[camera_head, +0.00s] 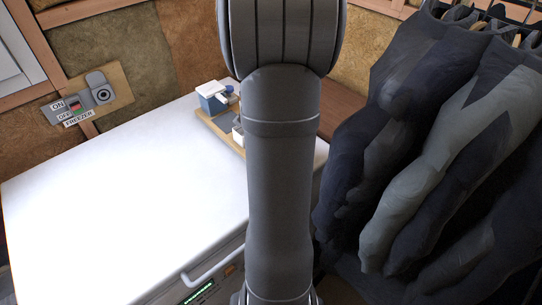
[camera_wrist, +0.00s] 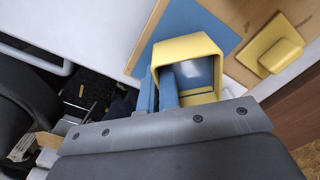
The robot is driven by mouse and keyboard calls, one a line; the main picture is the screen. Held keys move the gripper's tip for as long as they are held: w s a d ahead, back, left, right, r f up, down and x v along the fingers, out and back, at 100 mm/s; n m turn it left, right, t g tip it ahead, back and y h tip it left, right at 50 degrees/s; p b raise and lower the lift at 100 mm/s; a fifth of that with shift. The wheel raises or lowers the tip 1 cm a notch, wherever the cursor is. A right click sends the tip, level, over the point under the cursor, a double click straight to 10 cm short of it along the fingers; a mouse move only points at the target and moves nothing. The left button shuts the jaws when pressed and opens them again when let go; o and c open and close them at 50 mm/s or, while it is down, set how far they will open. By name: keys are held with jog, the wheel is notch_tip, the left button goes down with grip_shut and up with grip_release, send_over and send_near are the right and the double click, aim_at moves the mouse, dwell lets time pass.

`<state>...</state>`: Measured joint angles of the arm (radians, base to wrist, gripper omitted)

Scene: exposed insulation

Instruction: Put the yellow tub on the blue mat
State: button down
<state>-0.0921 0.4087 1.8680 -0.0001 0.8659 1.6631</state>
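In the wrist view, the yellow tub (camera_wrist: 187,47) is tilted in the picture, with its open mouth toward the camera and a bluish-grey surface inside. My gripper (camera_wrist: 162,80) has two blue fingers close together, one on each side of the tub's left wall, and appears shut on that wall. The blue mat (camera_wrist: 190,18) lies behind the tub on a wooden board. The tub overlaps the mat in the picture; I cannot tell whether it touches it. In the head view my arm hides the tub, mat and gripper.
A yellow lid-like piece (camera_wrist: 271,50) lies on the wooden board, right of the mat. The white freezer top (camera_head: 120,195) is clear on the left. Dark clothes (camera_head: 440,130) hang at right.

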jog(key=c, duration=1.7)
grip_release()
jog(key=shift+f, duration=0.1)
notch_tip(320, 180, up, 12)
jog(key=shift+r, duration=0.2)
jog(key=shift+f, duration=0.1)
notch_tip(320, 180, down, 13)
jog(key=shift+r, duration=2.25)
jog(key=shift+f, duration=0.1)
